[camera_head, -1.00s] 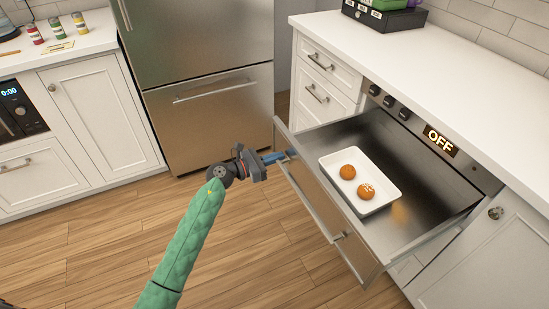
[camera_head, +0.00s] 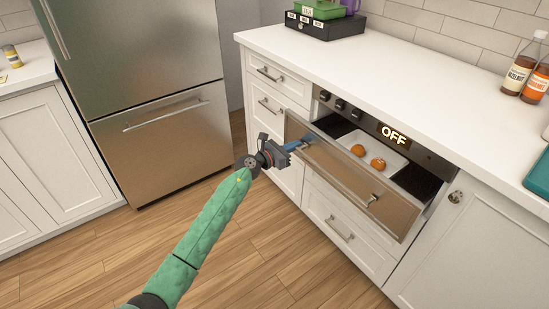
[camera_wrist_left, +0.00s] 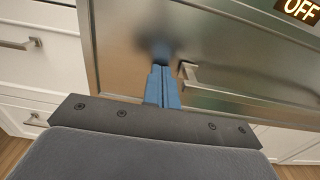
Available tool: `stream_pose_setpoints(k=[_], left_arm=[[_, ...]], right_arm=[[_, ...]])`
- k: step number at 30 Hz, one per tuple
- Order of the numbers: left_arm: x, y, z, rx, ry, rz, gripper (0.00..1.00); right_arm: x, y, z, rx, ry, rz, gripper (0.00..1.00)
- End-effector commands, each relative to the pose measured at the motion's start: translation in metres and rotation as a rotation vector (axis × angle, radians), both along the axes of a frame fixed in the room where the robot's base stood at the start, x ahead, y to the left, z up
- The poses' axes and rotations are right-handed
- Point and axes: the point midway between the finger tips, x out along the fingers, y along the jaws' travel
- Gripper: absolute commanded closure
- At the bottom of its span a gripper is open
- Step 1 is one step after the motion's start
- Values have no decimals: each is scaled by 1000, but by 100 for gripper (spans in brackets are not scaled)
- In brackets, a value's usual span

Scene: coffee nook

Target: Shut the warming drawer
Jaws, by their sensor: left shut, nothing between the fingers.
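The warming drawer (camera_head: 350,180) has a brushed steel front with a bar handle and stands partly open below a control panel reading OFF. A white tray (camera_head: 397,165) with two round orange-brown buns (camera_head: 378,163) lies inside it. My left gripper (camera_head: 308,143) is shut and empty, its blue fingertips at the upper left part of the drawer front, beside one end of the handle. In the left wrist view the shut fingers (camera_wrist_left: 162,88) meet or nearly meet the steel front (camera_wrist_left: 225,60), left of the handle end (camera_wrist_left: 190,76). My right gripper is out of view.
White cabinet drawers (camera_head: 340,225) lie below and left of the warming drawer. A steel fridge (camera_head: 160,120) stands at the left. The white counter (camera_head: 370,75) holds a black box (camera_head: 325,25) and syrup bottles (camera_head: 522,70). The wood floor is clear.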

Motion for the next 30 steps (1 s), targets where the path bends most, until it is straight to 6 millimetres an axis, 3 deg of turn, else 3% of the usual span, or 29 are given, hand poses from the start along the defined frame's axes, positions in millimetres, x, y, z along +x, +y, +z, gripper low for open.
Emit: stream_pose_setpoints(k=[6,13,21,30], left_arm=[[35,-48,-3,1,-1,-1,100],[62,-86,-2,-1,-1,-1,100],[79,-109,-1,0,0,-1,100],[83,-114,2,-2,-2,2,100]], right_arm=[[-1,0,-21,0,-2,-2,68],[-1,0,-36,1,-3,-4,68],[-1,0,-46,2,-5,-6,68],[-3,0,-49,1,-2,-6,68]])
